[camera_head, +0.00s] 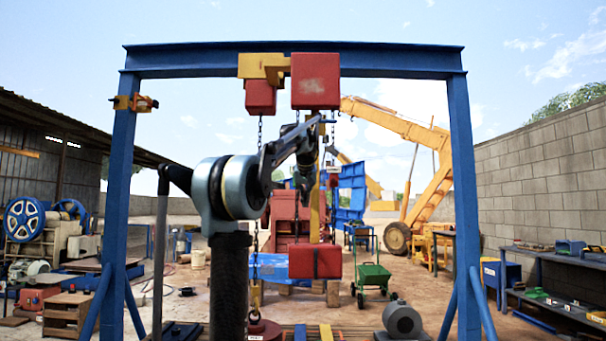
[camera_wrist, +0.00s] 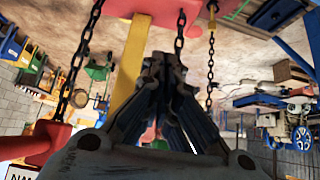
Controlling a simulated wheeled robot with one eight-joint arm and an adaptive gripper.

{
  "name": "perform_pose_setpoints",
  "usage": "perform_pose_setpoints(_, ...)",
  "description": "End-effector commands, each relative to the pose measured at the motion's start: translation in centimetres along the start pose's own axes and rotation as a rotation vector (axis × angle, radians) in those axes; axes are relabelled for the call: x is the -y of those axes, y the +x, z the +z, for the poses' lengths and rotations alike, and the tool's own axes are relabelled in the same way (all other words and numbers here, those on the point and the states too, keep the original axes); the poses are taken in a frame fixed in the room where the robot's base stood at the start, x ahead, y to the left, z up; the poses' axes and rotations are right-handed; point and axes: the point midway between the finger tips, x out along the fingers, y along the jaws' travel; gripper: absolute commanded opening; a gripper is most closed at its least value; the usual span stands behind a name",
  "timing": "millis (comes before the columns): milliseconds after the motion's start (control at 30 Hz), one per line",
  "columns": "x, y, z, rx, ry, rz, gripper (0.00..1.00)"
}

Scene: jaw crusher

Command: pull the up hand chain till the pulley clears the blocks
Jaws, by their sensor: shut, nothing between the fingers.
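A red pulley (camera_head: 264,329) with a white label stands low at the picture's bottom, under a yellow hook (camera_head: 256,296) on a load chain (camera_head: 256,245). Red hoist bodies (camera_head: 315,80) hang from the blue beam. My gripper (camera_head: 305,165) is raised among the hanging chains below them, partly hidden by my arm. In the wrist view, which is upside down, my gripper (camera_wrist: 172,85) is shut and empty. One chain (camera_wrist: 180,35) shows just beyond its fingertips, others to the left (camera_wrist: 75,70) and right (camera_wrist: 211,55). I cannot tell which is the up hand chain, or whether the fingers touch one.
The blue gantry's posts (camera_head: 465,190) stand either side. A red box (camera_head: 315,262) hangs beneath a yellow strip (camera_head: 314,190). A green cart (camera_head: 372,278) and a grey motor (camera_head: 402,320) stand right of it. A blue and a yellow bar (camera_head: 326,333) lie beside the pulley.

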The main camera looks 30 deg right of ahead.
Motion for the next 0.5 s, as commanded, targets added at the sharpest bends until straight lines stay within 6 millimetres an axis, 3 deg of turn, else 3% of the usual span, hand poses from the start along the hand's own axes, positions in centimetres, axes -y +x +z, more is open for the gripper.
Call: perform_pose_setpoints(500, 0.0, 2.2, 1.9, 0.0, 0.0, 0.0, 0.0)
